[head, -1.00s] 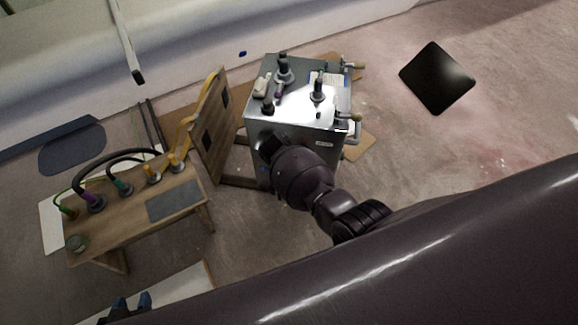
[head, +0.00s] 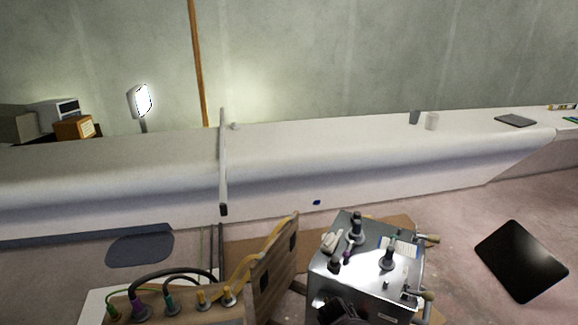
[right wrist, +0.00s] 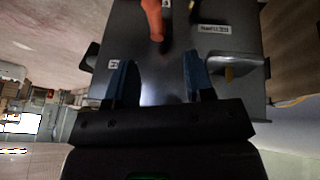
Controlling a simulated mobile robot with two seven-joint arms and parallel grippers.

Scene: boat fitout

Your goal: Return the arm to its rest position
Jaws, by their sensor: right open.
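My right gripper (right wrist: 160,82) shows in the right wrist view with its two blue fingers spread apart and nothing between them. Beyond the fingers is a grey metal surface with small labels, and a red-orange part (right wrist: 154,18) sits past the fingertips. In the head view a dark piece of my arm (head: 342,311) shows at the bottom edge, in front of the metal cabinet (head: 342,281). The right gripper itself is hidden there. My left gripper is not in view.
The cabinet carries several dark fittings and side handles (head: 428,239). Left of it stand an upright wooden board (head: 271,285) and a bench with cabled plugs (head: 142,308). A long white hull (head: 380,165) lies behind. A black panel (head: 521,261) is at right, with floor between.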

